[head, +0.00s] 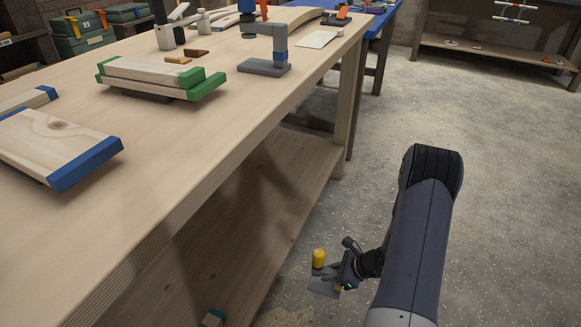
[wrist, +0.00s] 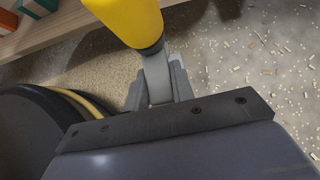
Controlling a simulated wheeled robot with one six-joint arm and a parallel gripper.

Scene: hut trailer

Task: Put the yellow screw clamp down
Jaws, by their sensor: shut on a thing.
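The yellow screw clamp shows a yellow grip (head: 319,258) in the head view, low over the floor beside the workbench. My gripper (head: 342,274) is shut on it. In the wrist view, the clamp's thick yellow grip (wrist: 128,18) fills the top, with a dark collar and a grey metal part running down between the fingers (wrist: 160,92). The rest of the clamp is hidden by my gripper or too small to tell.
A wooden workbench (head: 190,150) stands at left, with a lower shelf (head: 225,255). On its top are green-ended boards (head: 160,85), blue-ended boards (head: 60,140), a grey-and-blue clamp (head: 265,66) and small blocks. A blue table (head: 385,30) stands behind. Chip-strewn floor (head: 500,150) lies open at right.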

